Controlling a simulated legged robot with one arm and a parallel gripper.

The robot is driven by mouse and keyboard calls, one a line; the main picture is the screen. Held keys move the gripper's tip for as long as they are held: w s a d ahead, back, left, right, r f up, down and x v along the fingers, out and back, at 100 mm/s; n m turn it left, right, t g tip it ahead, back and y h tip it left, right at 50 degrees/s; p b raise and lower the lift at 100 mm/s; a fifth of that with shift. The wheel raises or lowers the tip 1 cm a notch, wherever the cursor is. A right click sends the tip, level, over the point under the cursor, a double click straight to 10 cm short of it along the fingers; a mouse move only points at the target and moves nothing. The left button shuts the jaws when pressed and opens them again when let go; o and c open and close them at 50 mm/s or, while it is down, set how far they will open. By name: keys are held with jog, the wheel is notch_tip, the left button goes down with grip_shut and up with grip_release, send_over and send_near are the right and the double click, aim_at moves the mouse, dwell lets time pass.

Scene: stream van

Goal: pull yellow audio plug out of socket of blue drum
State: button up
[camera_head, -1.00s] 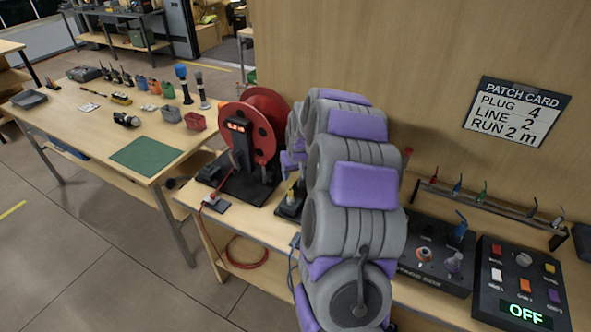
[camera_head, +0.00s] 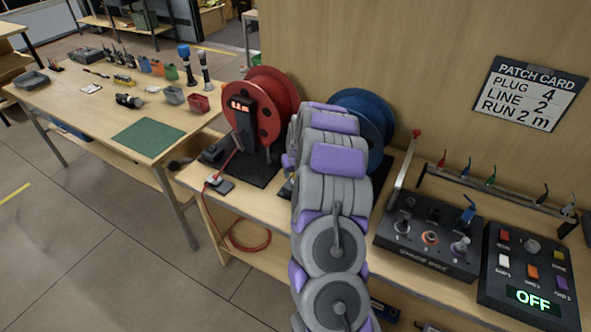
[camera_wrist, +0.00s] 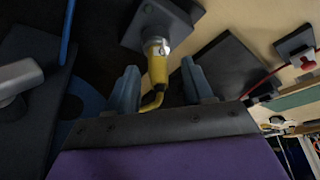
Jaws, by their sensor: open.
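The yellow audio plug (camera_wrist: 157,68) shows in the wrist view, upper middle, with its silvery collar against a grey block. A yellow cable bends away from its near end. My gripper (camera_wrist: 159,72) is open, with one blue-grey finger on each side of the plug and gaps on both sides. Whether the fingers reach fully around it in depth I cannot tell. The blue drum (camera_head: 374,110) stands behind my arm in the head view, partly hidden. Its socket, the plug and my gripper are hidden there by my arm.
A red drum (camera_head: 272,105) stands left of the blue one, with a red plug and cable (camera_head: 214,183) in front. A switch box (camera_head: 428,245) and an OFF panel (camera_head: 530,270) sit to the right. The patch card (camera_head: 529,93) hangs on the wall.

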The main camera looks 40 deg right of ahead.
jog(key=shift+f, duration=0.2)
grip_shut()
dwell(0.7)
